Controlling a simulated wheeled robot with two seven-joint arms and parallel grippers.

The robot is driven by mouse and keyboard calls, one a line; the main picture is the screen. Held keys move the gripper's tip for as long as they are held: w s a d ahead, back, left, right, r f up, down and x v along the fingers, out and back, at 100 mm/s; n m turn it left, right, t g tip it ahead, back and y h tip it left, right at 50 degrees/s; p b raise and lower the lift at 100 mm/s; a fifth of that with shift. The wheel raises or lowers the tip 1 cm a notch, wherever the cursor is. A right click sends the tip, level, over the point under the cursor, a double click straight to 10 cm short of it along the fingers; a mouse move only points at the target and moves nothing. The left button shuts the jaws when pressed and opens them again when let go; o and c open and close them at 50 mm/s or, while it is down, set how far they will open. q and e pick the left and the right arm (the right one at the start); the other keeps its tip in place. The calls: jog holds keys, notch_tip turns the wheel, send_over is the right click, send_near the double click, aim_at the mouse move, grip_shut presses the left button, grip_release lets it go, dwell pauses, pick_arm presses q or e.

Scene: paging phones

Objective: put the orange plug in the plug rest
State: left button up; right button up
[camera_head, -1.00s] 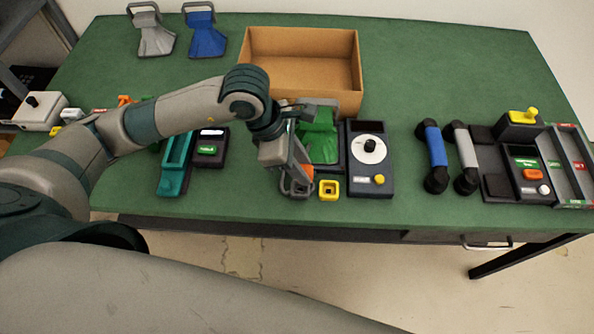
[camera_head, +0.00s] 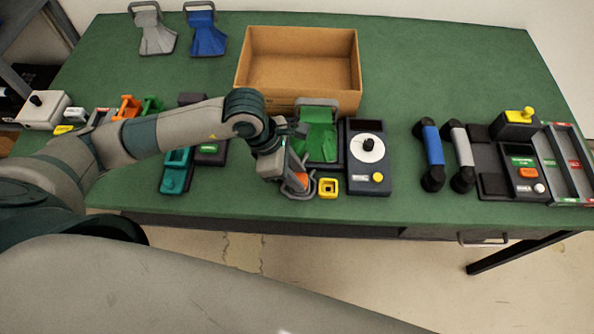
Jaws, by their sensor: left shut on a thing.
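My left gripper (camera_head: 290,182) is shut on the orange plug (camera_head: 301,180), over the table's front part. Only a small piece of the orange plug shows between the fingers. A small yellow square holder (camera_head: 328,187) with a hollow middle, which looks like the plug rest, sits on the table just right of the gripper. The plug is beside this holder, not in it. I cannot tell the exact gap or the plug's height above the table. My right gripper is not in view.
Behind the gripper are a green cradle (camera_head: 317,140) and an open cardboard box (camera_head: 300,65). A dark dial phone (camera_head: 368,165) stands right of the holder. A teal cradle (camera_head: 175,178) is partly under my forearm. Blue (camera_head: 433,158) and grey (camera_head: 461,158) handsets lie farther right.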

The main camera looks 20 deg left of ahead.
pick_arm(q)
jog(key=shift+f+b, duration=0.25)
jog(key=shift+b, duration=0.1)
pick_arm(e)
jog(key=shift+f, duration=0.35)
pick_arm(q)
jog(key=o, duration=1.2)
jog(key=shift+c, duration=0.2)
jog(key=shift+r, duration=0.15)
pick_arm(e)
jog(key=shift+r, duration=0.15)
pick_arm(q)
jog(key=shift+r+p, duration=0.15)
jog(key=shift+p, duration=0.25)
jog(key=shift+r, duration=0.15)
jog(key=b+v, duration=0.3)
jog(key=v, duration=0.8)
jog(key=shift+a+r+b, duration=0.25)
jog(key=shift+b, duration=0.1)
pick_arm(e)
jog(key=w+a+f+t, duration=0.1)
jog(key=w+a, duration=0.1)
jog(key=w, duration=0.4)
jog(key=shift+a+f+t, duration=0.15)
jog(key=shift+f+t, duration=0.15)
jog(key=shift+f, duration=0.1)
